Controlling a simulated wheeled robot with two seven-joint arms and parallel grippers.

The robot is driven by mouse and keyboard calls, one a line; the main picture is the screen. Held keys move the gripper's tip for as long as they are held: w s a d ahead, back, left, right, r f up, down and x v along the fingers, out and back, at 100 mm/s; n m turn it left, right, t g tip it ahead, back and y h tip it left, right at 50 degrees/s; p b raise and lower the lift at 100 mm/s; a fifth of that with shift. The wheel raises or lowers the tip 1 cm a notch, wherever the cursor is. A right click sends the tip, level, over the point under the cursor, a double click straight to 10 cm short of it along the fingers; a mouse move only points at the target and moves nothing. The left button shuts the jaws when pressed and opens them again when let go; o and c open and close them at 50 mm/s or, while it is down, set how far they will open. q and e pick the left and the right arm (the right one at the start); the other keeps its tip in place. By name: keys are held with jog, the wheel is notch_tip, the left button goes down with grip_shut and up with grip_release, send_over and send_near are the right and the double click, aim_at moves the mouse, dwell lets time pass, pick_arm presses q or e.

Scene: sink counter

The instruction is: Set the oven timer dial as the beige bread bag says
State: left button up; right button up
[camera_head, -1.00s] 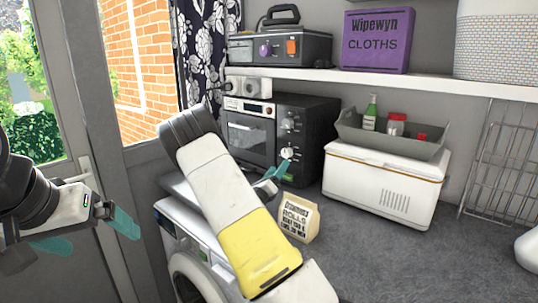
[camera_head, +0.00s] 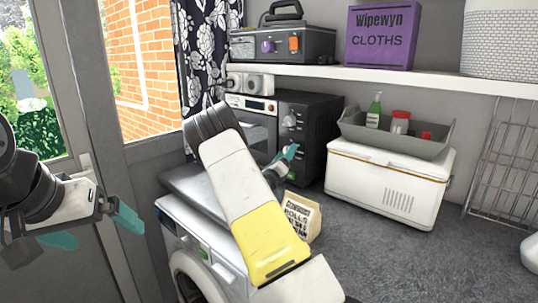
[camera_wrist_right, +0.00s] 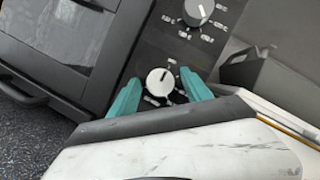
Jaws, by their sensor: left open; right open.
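The black oven (camera_head: 312,135) stands at the back of the counter with a control panel on its right side. In the right wrist view a white round dial (camera_wrist_right: 160,81) with marks around it sits between my right gripper's teal fingers (camera_wrist_right: 162,90). The fingers are apart; I cannot tell whether they touch it. A second dial (camera_wrist_right: 198,12) is above it. In the head view my right gripper (camera_head: 287,160) hides the lower dial. The beige bread bag (camera_head: 303,214) stands in front of the oven, its text partly covered by my right arm. My left gripper (camera_head: 92,229) is open and empty at the left.
A white cooler (camera_head: 388,190) with a grey tray (camera_head: 400,142) of bottles stands right of the oven. A shelf (camera_head: 400,78) above holds a toaster-like appliance (camera_head: 290,46) and a purple cloths box (camera_head: 381,38). A washing machine (camera_head: 190,235) is below left.

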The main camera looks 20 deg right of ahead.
jog(key=shift+c, duration=0.3)
grip_shut()
